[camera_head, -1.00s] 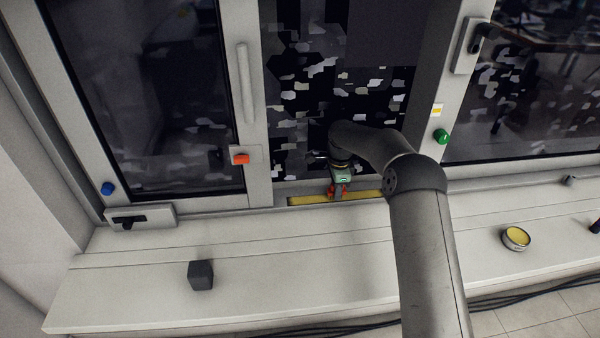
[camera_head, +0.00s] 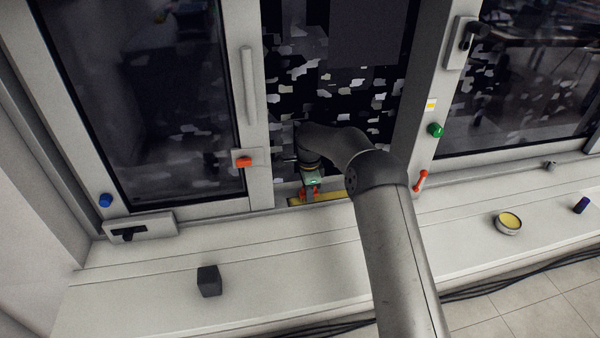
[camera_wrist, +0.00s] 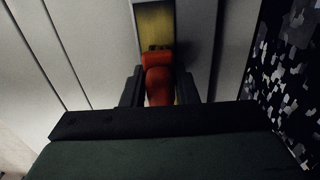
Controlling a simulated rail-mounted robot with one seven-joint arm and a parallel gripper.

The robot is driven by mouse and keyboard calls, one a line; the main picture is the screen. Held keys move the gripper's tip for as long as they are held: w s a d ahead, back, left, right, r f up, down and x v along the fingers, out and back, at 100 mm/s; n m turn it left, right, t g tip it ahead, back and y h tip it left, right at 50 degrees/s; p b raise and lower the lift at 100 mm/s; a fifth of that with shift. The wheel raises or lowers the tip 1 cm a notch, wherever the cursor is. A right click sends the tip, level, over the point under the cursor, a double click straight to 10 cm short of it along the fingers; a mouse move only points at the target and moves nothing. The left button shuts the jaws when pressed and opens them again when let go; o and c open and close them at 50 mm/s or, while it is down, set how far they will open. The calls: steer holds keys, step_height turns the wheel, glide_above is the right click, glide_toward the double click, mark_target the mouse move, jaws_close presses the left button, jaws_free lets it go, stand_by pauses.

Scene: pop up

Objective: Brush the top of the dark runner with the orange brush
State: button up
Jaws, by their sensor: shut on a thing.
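The orange brush (camera_wrist: 158,82) stands between the two dark fingers of my gripper (camera_wrist: 160,92) in the wrist view. In the head view my gripper (camera_head: 309,191) is shut on it, low at the foot of the middle window opening. A yellow-topped strip (camera_head: 325,197) lies along the bottom of that opening, where the runner would be. It also shows in the wrist view (camera_wrist: 154,22), directly beyond the brush. The brush head is at the strip; I cannot tell whether its bristles touch. My arm hides the strip's right part.
A dark cube (camera_head: 209,281) and a round tin with yellow contents (camera_head: 508,223) stand on the white sill (camera_head: 140,290). The left frame has an orange knob (camera_head: 244,162). The right frame has a green knob (camera_head: 435,130) and a red handle (camera_head: 421,181).

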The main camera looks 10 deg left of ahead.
steer(key=shift+a+r+p, duration=0.15)
steer(key=shift+r+p, duration=0.2)
step_height(320, 180, up, 3)
steer(key=shift+f+p, duration=0.2)
steer(key=shift+p, duration=0.25)
steer(key=shift+r+p, duration=1.4)
steer(key=shift+r, duration=1)
